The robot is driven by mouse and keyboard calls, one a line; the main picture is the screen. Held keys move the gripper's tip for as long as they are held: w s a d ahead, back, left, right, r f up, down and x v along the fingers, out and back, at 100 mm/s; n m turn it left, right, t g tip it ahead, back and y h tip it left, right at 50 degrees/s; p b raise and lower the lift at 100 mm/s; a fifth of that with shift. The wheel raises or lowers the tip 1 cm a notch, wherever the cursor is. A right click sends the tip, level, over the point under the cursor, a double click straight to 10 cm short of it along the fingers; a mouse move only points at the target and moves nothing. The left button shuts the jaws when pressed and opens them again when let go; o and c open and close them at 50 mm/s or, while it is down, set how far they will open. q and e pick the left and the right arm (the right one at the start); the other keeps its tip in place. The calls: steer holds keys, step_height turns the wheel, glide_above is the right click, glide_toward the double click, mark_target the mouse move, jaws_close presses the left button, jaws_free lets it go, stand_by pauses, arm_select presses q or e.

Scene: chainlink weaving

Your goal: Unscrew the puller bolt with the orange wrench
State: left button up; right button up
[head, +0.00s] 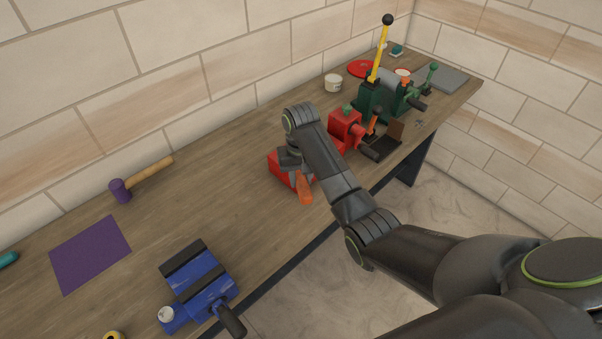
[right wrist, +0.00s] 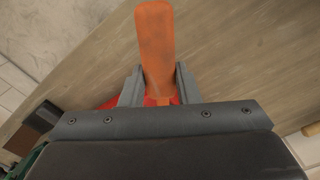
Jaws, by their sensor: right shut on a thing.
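The orange wrench (head: 304,188) is at the red machine (head: 275,162) on the workbench, and its handle points toward the front edge. My right gripper (head: 293,167) is shut on the wrench, low over the red machine. In the right wrist view the orange handle (right wrist: 155,45) sticks out between the two grey fingers of my right gripper (right wrist: 160,85), with red surface behind it. The wrench's head and the puller bolt are hidden; I cannot tell whether they are engaged. My left gripper is not in view.
A red unit with a dark crank (head: 348,125) and a green machine with a yellow lever (head: 370,99) stand to the right. A blue vise (head: 198,285) sits at the front left. A purple mat (head: 90,254) and a mallet (head: 121,190) lie left. The middle-left bench is clear.

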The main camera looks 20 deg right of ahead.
steer(key=shift+f, duration=0.1)
steer(key=shift+f, duration=1.3)
steer(key=shift+f, duration=0.2)
steer(key=o, duration=0.4)
jaws_close()
